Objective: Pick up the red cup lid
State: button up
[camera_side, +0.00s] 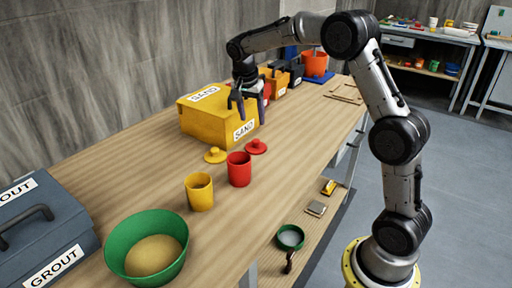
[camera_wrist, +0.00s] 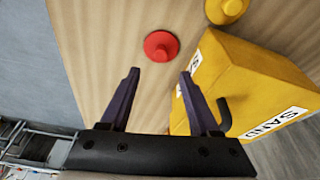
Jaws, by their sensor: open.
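The red cup lid (camera_side: 256,146) lies on the wooden table beside the red cup (camera_side: 239,169), with its round knob up. In the wrist view the red lid (camera_wrist: 161,46) sits beyond my fingertips, roughly between them but apart from them. My gripper (camera_side: 247,101) is open and empty, above the table near the front of the yellow sand box. In the wrist view my gripper (camera_wrist: 160,75) shows two dark fingers spread apart.
The yellow sand box (camera_side: 207,117) stands close to my gripper; its corner (camera_wrist: 245,80) is near the right finger. A yellow lid (camera_side: 215,155), yellow cup (camera_side: 199,192), green bowl (camera_side: 120,240) and blue grout box (camera_side: 40,230) stand nearer the camera. Bare table lies right of the red lid.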

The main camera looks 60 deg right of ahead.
aim_at(256, 140)
jog(key=x, duration=1.1)
jog(key=shift+w+d+f, duration=0.1)
jog(key=shift+c, duration=0.3)
grip_shut()
